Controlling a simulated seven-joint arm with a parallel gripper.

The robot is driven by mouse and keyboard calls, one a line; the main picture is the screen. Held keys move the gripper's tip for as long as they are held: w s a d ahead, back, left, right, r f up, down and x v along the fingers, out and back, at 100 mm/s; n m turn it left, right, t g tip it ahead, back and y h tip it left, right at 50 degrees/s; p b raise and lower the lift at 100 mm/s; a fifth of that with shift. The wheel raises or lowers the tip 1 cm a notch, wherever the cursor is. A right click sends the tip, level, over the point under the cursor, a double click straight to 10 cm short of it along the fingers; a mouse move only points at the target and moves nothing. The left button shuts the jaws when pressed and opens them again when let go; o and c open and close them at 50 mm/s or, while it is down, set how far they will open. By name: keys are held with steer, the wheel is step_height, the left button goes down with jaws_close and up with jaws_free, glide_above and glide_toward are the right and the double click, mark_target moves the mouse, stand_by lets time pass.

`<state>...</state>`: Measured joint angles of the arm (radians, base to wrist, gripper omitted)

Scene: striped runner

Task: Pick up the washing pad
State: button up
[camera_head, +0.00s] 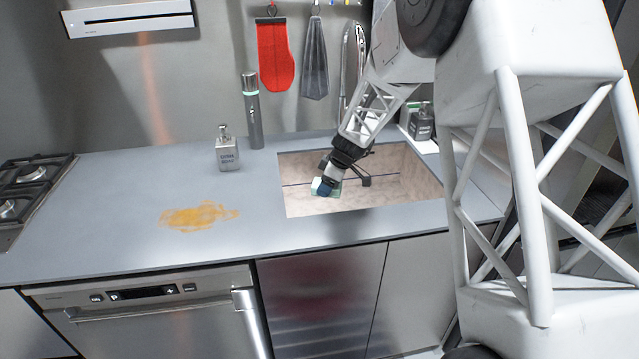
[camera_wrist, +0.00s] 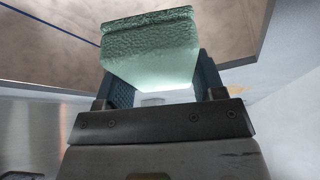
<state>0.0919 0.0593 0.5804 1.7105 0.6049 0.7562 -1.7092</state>
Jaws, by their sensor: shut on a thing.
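The washing pad (camera_wrist: 151,45) is a pale green, rough-textured block. In the wrist view it sits between the two dark blue fingers of my gripper (camera_wrist: 165,85), which is shut on it. In the head view my gripper (camera_head: 326,187) points down and to the left over the sink basin (camera_head: 405,185), and the pad (camera_head: 317,184) shows as a small pale green patch at its tip, partly hidden by the fingers. I cannot tell how far the pad is above the basin floor.
A yellow-orange stain (camera_head: 198,215) lies on the grey counter (camera_head: 110,215) left of the sink. A soap dispenser (camera_head: 228,153) and a tall grey bottle (camera_head: 252,115) stand behind it. Another bottle (camera_head: 422,122) stands behind the sink. A stove (camera_head: 30,190) is at far left. A red mitt (camera_head: 275,55) hangs above.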

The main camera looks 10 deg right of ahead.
stand_by(0.5)
steer(key=o, duration=0.4)
steer(key=shift+c, duration=1.4)
steer(key=a+n, duration=0.1)
steer(key=a, duration=0.3)
steer(key=w+a+r+n, duration=0.1)
steer(key=a, duration=0.4)
steer(key=a+r+g, duration=0.1)
steer(key=a, duration=0.4)
steer(key=shift+w+a+n, duration=0.15)
steer(key=shift+w+n, duration=0.15)
steer(key=shift+n, duration=0.1)
steer(key=a, duration=0.4)
steer(key=a+r+n, duration=0.1)
steer(key=a, duration=0.2)
steer(key=a+n, duration=0.1)
steer(key=a, duration=0.3)
steer(key=shift+s+a+r+g, duration=0.3)
steer(key=shift+s+r+g, duration=0.05)
steer(key=shift+s+g, duration=0.05)
steer(key=s+a+r+n+g, duration=0.1)
steer(key=s+a+r+n, duration=0.1)
steer(key=a, duration=0.9)
steer(key=s+a+r+n, duration=0.1)
steer(key=s+a, duration=0.4)
steer(key=a, duration=0.7)
steer(key=shift+s+a+r+n+g, duration=0.3)
steer(key=shift+r+n+g, duration=0.1)
steer(key=shift+n, duration=0.3)
